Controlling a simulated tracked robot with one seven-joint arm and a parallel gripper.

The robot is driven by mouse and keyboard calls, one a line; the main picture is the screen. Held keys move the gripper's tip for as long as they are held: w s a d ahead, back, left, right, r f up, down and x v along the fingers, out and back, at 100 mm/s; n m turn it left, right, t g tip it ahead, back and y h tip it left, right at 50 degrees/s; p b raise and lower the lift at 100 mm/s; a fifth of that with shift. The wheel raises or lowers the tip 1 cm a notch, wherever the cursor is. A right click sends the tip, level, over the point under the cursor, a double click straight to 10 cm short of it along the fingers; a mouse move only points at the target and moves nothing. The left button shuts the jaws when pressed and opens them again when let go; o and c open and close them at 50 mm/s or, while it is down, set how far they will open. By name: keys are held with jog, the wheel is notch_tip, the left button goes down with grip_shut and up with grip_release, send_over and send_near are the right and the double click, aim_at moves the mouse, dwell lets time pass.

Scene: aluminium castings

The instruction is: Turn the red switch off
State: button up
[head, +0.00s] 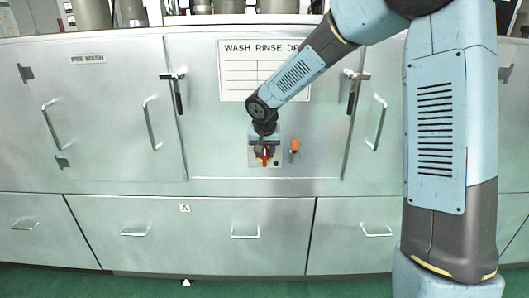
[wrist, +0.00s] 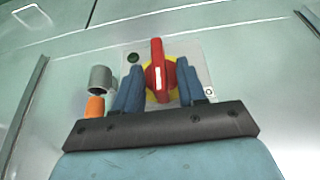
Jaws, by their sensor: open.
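The red switch (wrist: 157,72) is a rotary handle on a yellow disc, mounted on a grey plate (wrist: 205,87). In the wrist view its handle stands nearly upright, with a white mark on it. My gripper (wrist: 158,75) is open, with one blue finger on each side of the red handle. The right finger looks very close to the handle; I cannot tell if it touches. In the head view the red switch (head: 265,157) shows just below my gripper (head: 264,143), which partly hides it and its plate.
An orange part (head: 295,145) sticks out right of the switch plate; in the wrist view it is at lower left, beside a grey cylinder (wrist: 101,78). Door latches (head: 178,90) and handles (head: 375,122) project from the metal cabinet (head: 230,185). A drawer handle (head: 245,234) is below.

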jog(key=shift+w+f, duration=0.1)
jog(key=shift+f, duration=0.1)
grip_shut()
dwell(0.3)
jog(key=shift+a+h, duration=0.2)
jog(key=shift+h, duration=0.1)
jog(key=shift+a+f+n+t+h, duration=0.4)
jog(key=shift+n+h, duration=0.35)
jog(key=shift+h, duration=1.9)
jog(key=shift+a+f+n+t+h, duration=0.3)
jog(key=shift+n+h, duration=0.5)
jog(key=shift+h, duration=1.8)
jog(key=shift+a+f+n+t+h, duration=0.2)
jog(key=shift+a+f+n+h, duration=0.4)
jog(key=shift+h, duration=2.05)
jog(key=shift+d+f, duration=0.1)
jog(key=shift+d, duration=0.05)
